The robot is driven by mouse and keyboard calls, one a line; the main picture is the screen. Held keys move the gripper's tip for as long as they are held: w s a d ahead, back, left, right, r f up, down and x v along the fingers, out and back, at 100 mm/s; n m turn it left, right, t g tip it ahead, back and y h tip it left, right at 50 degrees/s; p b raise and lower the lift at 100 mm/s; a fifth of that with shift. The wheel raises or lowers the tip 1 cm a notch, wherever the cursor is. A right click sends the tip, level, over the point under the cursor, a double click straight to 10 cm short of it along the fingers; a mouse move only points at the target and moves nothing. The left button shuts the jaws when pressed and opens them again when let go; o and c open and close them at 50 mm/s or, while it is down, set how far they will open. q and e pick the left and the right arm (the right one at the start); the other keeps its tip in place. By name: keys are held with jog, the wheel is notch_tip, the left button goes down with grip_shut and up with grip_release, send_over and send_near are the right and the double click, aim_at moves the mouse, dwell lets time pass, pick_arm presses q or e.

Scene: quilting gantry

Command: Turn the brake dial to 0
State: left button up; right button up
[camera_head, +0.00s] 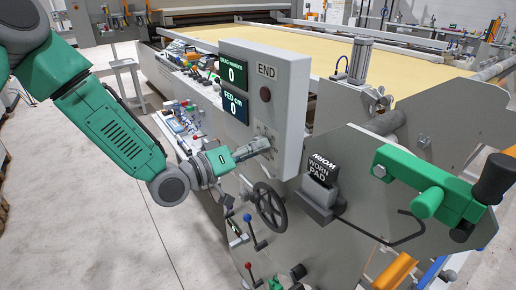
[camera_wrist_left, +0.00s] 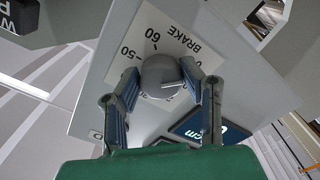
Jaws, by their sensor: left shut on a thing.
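The brake dial (camera_wrist_left: 160,74) is a grey round knob on a pale scale plate (camera_wrist_left: 183,38). My left gripper (camera_head: 264,147) is at the front of the grey control box in the head view. In the wrist view its two fingers (camera_wrist_left: 160,82) are on either side of the knob, shut on it. I cannot tell which mark the knob points to. In the head view the gripper hides most of the dial. My right gripper is in neither view.
The control box (camera_head: 295,110) carries a drag display (camera_head: 233,75) and a FED-cm display (camera_head: 235,107), both at 0. A black handwheel (camera_head: 270,207) sits below the gripper. A WORN PAD holder (camera_head: 318,190) and a green part (camera_head: 430,190) with a black grip stand right.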

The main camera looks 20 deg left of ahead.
pick_arm(q)
jog(key=shift+s+a+f, duration=0.1)
jog(key=shift+f, duration=0.3)
jog(key=o, duration=1)
jog(key=shift+o, duration=0.7)
jog(key=shift+r, duration=0.1)
jog(key=shift+a+r, duration=0.1)
jog(key=shift+a, duration=0.05)
jog(key=shift+a, duration=0.1)
jog(key=v, duration=1.2)
